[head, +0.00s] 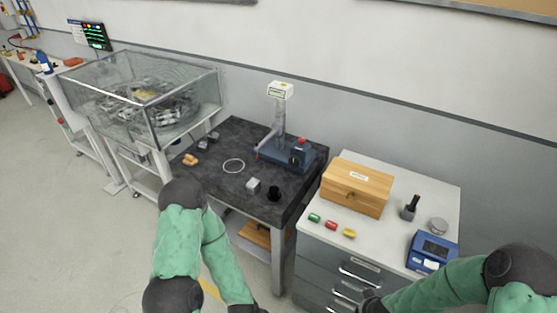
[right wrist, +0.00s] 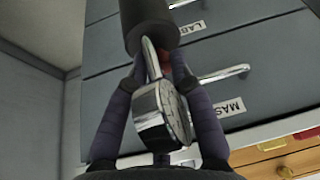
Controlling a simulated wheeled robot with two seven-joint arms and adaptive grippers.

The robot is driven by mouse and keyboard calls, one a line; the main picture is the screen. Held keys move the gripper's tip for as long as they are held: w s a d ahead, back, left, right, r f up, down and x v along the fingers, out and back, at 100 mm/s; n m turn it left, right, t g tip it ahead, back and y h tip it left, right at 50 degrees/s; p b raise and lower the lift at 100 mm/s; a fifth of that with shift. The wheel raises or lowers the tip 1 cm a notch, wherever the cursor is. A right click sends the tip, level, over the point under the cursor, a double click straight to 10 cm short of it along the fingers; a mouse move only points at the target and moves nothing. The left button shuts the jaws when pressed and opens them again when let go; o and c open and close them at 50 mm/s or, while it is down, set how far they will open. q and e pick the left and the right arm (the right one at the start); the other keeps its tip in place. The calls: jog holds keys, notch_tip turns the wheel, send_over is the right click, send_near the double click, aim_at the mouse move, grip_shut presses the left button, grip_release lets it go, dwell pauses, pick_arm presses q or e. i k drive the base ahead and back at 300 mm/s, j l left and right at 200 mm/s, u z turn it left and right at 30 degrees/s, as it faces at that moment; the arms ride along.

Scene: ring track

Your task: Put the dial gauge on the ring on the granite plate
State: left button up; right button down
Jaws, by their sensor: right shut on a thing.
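The dial gauge (right wrist: 164,112), with a silver rim and a pale face, is between the fingers of my right gripper (right wrist: 160,72), which is shut on it. It is held in front of the grey drawers, and a dark cylinder (right wrist: 148,22) shows beyond it. In the head view my right gripper is only partly visible at the bottom edge, and I cannot make out the gauge there. The thin pale ring (head: 234,166) lies flat on the dark granite plate (head: 225,190), away from my right gripper. My left gripper is below the head view.
The drawer cabinet (head: 315,240) holds a wooden box (head: 356,187), coloured pieces and a blue device (head: 432,252). A glass case (head: 145,95) stands left.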

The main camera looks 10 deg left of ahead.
aim_at(225, 165)
jog(key=i+j, duration=0.1)
jog(key=j, duration=0.35)
jog(key=i+j, duration=0.1)
jog(key=j, duration=0.35)
jog(key=i+j, duration=0.15)
jog(key=j, duration=0.3)
jog(key=i+j, duration=0.1)
jog(key=j, duration=0.35)
jog(key=i+j, duration=0.1)
jog(key=j, duration=0.3)
